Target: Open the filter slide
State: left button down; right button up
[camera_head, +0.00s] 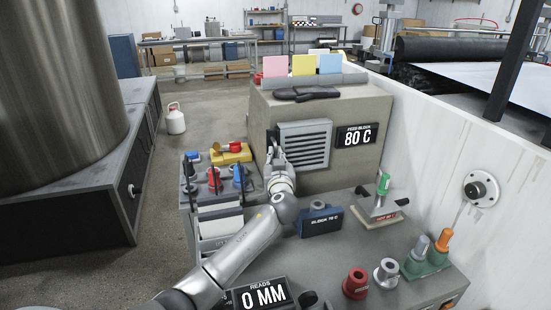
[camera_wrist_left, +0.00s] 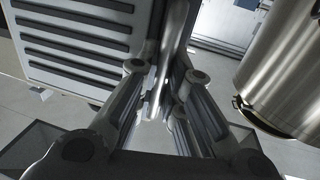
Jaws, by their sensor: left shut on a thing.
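The filter slide (camera_head: 307,146) is a light grey louvred panel on the front of the grey feed block, beside the "80 C" sign. Its slats also fill the upper left of the left wrist view (camera_wrist_left: 78,42). My left gripper (camera_head: 276,157) is at the panel's left edge. In the left wrist view, its fingers (camera_wrist_left: 165,92) are closed around an upright metal bar (camera_wrist_left: 174,38), which appears to be the slide's handle. The gripper hides much of the handle in the head view. My right gripper is not in view.
A "READS 0 MM" display (camera_head: 263,297), a blue "BLOCK 70 C" piece (camera_head: 320,222) and a red ring-shaped part (camera_head: 355,283) sit on the bench. A rack with red and blue knobs (camera_head: 214,180) stands left of my arm. A white wall (camera_head: 450,130) bounds the right.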

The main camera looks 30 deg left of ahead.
pick_arm(q)
jog(key=s+a, duration=0.5)
jog(key=s, duration=0.1)
jog(key=shift+s+a, duration=0.25)
jog(key=shift+s, duration=0.05)
jog(key=shift+f, duration=0.1)
jog(key=c, duration=1.5)
grip_release()
jog(key=shift+d, duration=0.1)
jog(key=v, duration=1.1)
jog(key=shift+s+d, duration=0.25)
jog(key=shift+s, duration=0.1)
jog(key=shift+c, duration=0.6)
